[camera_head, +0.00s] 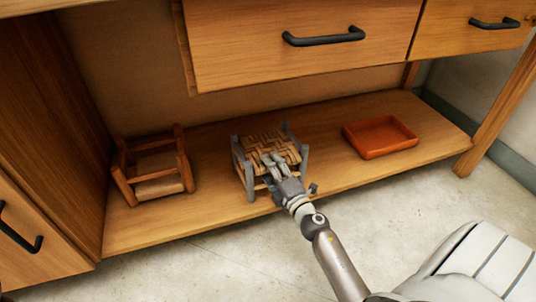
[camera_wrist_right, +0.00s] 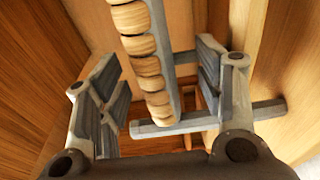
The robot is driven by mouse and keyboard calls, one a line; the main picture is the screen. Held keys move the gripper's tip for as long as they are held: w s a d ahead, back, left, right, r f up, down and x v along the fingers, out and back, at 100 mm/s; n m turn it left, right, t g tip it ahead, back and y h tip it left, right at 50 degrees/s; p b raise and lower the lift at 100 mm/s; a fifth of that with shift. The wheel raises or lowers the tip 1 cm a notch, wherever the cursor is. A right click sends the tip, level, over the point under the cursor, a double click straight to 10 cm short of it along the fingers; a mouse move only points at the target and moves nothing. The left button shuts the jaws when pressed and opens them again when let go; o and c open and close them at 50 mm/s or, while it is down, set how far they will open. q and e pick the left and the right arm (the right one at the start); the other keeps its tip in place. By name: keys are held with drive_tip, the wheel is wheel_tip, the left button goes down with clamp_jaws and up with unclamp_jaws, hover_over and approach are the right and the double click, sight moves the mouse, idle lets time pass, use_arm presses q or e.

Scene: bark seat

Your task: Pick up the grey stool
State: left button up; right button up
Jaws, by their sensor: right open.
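The grey stool (camera_head: 249,174) stands on the low wooden shelf in the head view, with grey legs and a woven bark seat. My right gripper (camera_head: 275,160) is at the seat's front edge, open, and hides part of the stool. In the right wrist view, the stool's woven edge (camera_wrist_right: 148,65) and its grey rail run between the two spread fingers of my right gripper (camera_wrist_right: 162,80). A second grey bar of the stool crosses lower down. I cannot tell whether the fingers touch the stool. My left gripper is not in view.
An orange tray (camera_head: 380,153) sits to the right. A drawer (camera_head: 300,65) with a black handle overhangs the shelf. Bare shelf separates the stool from both neighbours.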

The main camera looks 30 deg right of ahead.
sight(247, 151)
drive_tip(key=shift+w+d+r, duration=0.1)
drive_tip(key=shift+w+d, duration=0.05)
drive_tip(key=shift+w, duration=0.75)
drive_tip(key=shift+w+d+r, duration=0.1)
drive_tip(key=shift+w+d, duration=0.1)
drive_tip(key=shift+w, duration=0.75)
drive_tip(key=shift+w+d+r, duration=0.1)
drive_tip(key=shift+w+d, duration=0.05)
drive_tip(key=shift+w, duration=0.75)
drive_tip(key=c, duration=1.3)
clamp_jaws()
drive_tip(key=shift+r, duration=0.15)
